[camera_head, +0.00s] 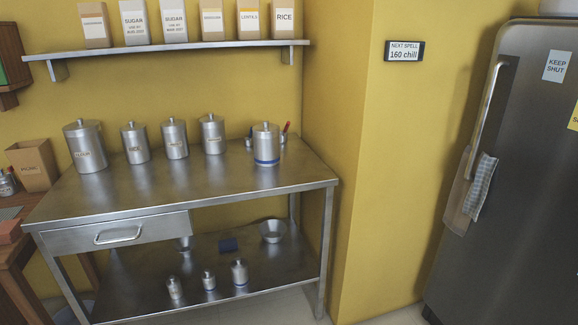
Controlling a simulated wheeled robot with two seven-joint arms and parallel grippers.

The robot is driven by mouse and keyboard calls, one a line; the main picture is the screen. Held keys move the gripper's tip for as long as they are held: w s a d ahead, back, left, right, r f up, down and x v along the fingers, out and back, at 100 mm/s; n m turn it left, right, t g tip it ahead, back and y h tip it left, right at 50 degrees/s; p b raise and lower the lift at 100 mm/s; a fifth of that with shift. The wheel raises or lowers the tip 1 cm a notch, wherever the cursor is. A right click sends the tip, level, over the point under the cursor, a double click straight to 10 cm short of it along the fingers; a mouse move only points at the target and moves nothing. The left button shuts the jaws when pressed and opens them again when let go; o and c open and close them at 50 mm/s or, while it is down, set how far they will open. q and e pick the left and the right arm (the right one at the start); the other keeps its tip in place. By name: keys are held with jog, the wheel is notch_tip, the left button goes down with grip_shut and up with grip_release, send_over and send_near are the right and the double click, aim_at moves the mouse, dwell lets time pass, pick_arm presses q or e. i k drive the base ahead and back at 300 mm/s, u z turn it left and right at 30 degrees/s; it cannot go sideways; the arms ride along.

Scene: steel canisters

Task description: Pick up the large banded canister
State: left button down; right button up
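The large banded canister (266,148) is a steel cylinder with a knobbed lid and a blue band near its base. It stands upright at the right of the steel table's top (190,182). Several plain canisters with labels stand to its left, the nearest one (212,135) a short gap away. On the lower shelf, a small canister (239,273) also seems to carry a blue band near its base. Neither of my grippers is in view.
A red-handled item (286,128) is partly hidden behind the banded canister. A wall shelf (170,48) with several bags hangs above. A bowl (272,231) sits on the lower shelf (140,286). A fridge (525,180) stands at right. The tabletop's front is clear.

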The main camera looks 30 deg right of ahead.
aim_at(266, 147)
jog(key=z, duration=0.95)
jog(key=i, duration=1.15)
jog(key=u, duration=0.4)
